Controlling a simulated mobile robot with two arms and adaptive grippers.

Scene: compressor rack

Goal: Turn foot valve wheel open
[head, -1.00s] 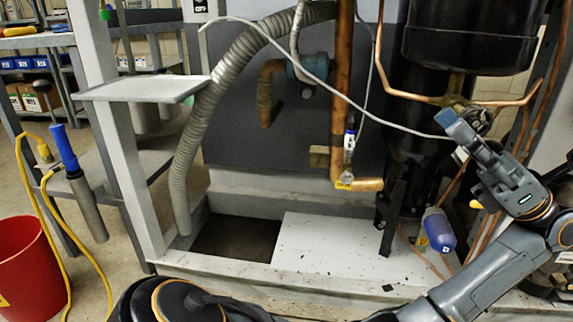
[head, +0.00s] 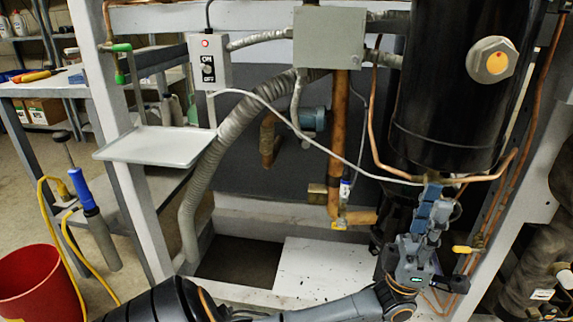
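My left gripper (head: 432,195) is at the right of the head view, pointing up just under the bottom of the tall black tank (head: 450,90). Its blue-grey fingers overlap the area of the brass fitting and copper pipes there. A small dark part that looks like the foot valve wheel (head: 456,208) shows only in part beside the fingers. The fingers hide most of it, and I cannot tell whether they touch it. The finger gap is not clear from this angle. My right gripper is not in view.
Copper pipes (head: 497,180) run close around the tank foot. A yellow-handled valve (head: 466,250) is just right of my gripper. A thin white cable (head: 330,148) crosses toward the tank. A grey switch box (head: 208,60) and a small shelf (head: 158,146) are at left.

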